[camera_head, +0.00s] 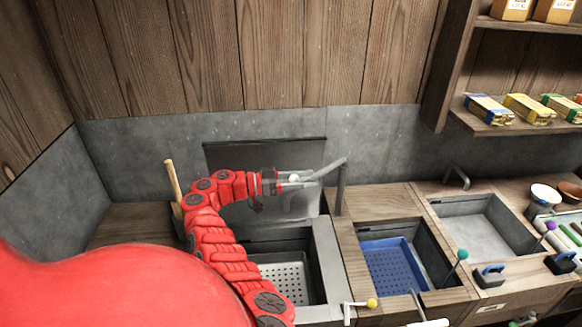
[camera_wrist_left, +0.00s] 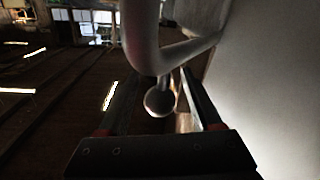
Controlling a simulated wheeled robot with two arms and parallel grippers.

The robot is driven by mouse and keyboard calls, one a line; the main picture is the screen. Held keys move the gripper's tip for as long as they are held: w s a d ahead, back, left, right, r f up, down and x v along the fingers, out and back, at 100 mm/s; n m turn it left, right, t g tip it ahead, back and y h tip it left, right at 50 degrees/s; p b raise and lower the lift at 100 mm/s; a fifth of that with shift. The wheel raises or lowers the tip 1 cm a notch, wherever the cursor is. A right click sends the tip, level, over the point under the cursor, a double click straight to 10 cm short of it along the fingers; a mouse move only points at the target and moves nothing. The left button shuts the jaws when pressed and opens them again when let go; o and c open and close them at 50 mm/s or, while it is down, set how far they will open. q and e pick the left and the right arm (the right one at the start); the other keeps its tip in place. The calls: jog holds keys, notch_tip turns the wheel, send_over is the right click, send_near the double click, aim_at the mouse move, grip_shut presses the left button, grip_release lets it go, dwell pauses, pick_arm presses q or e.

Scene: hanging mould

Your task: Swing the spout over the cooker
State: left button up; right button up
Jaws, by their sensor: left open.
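The spout (camera_head: 328,169) is a grey metal pipe. It rises from the counter behind the basins and bends to the left, over the back of the left basin (camera_head: 328,262), which holds a perforated metal basket (camera_head: 284,277). I cannot tell for sure which basin is the cooker. My left gripper (camera_head: 292,183) is open at the spout's left end. In the left wrist view the spout's bent pipe (camera_wrist_left: 178,52) crosses ahead, and its round knob (camera_wrist_left: 160,102) appears between the open fingers (camera_wrist_left: 158,90). Contact cannot be made out. My right gripper is not in view.
A blue perforated basket (camera_head: 392,266) sits in the middle basin, and an empty basin (camera_head: 483,233) lies to the right. A wooden handle (camera_head: 173,182) stands left of my arm. A shelf (camera_head: 490,122) with packets is at upper right. The wall is close behind the spout.

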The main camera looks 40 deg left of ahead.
pick_arm(q)
jog(key=b+v, duration=0.5)
jog(key=v, duration=1.2)
jog(key=shift+b, duration=0.3)
